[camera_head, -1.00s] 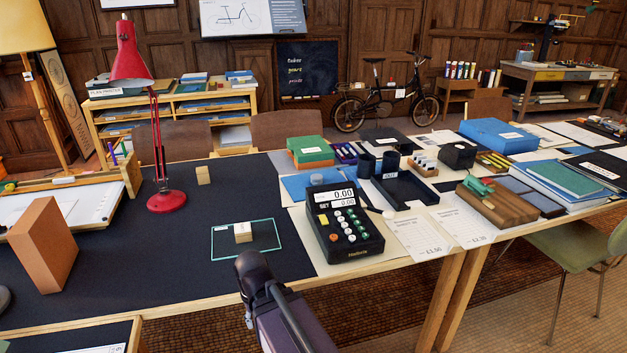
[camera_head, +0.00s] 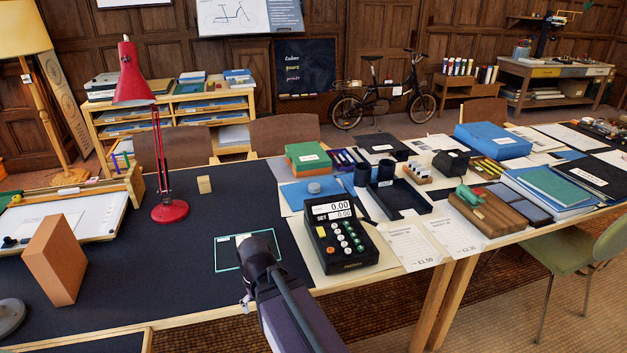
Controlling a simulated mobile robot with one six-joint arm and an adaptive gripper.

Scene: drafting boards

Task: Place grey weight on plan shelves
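A small grey round piece (camera_head: 314,187), which looks like the grey weight, sits on a blue sheet or folder behind the black till-like machine (camera_head: 341,255). The plan shelves (camera_head: 166,105) stand at the back left against the wood panelling, a light wood unit with blue and white papers on its levels. My gripper (camera_head: 258,252) is over the dark board near the teal-outlined rectangle, seen from behind. Its fingers are hidden, so I cannot tell whether it is open. It is left of the till and apart from the grey piece. It largely hides a pale block (camera_head: 242,238) in the rectangle.
A red desk lamp (camera_head: 169,211) stands between my gripper and the shelves. Chairs (camera_head: 284,131) stand behind the table. Much of the dark board is clear.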

